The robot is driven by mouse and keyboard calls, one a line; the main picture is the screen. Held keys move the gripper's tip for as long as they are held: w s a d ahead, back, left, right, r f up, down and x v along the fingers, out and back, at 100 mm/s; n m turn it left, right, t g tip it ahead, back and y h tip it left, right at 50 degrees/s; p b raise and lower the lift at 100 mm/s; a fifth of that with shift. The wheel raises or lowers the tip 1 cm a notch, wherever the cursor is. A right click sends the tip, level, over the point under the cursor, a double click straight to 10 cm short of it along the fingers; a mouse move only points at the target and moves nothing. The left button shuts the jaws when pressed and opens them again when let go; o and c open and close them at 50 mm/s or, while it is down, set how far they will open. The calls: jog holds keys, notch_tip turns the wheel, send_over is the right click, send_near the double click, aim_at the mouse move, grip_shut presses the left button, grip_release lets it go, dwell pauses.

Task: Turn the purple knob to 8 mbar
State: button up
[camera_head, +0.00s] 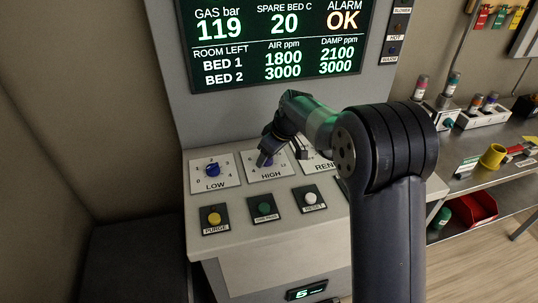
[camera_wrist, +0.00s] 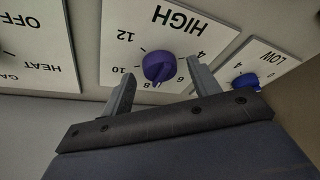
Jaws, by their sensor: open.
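The purple knob (camera_wrist: 159,67) sits on the white HIGH dial plate (camera_wrist: 115,20), which appears upside down in the wrist view. Its scale shows 4, 6, 8, 10 and 12. The knob's narrow lower end lies close to the 8, but I cannot read its exact setting. My gripper (camera_wrist: 161,72) is open, with one finger on each side of the knob and visible gaps. In the head view my gripper (camera_head: 266,150) is over the HIGH plate (camera_head: 270,175) and hides most of the knob.
The blue LOW knob (camera_head: 212,169) is just left of the HIGH plate. Yellow PURGE (camera_head: 214,217), green (camera_head: 264,208) and white RESET (camera_head: 310,198) buttons lie in front. A small green readout (camera_head: 306,293) is below; its digit is unclear. A large display (camera_head: 276,45) stands behind.

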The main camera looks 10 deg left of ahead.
jog(key=b+v, duration=0.1)
jog(key=v, duration=0.9)
jog(key=shift+d+r, duration=0.1)
jog(key=shift+r, duration=0.05)
jog(key=p+x, duration=0.1)
jog(key=x, duration=0.9)
jog(key=shift+f, duration=0.35)
jog(key=shift+a, duration=0.2)
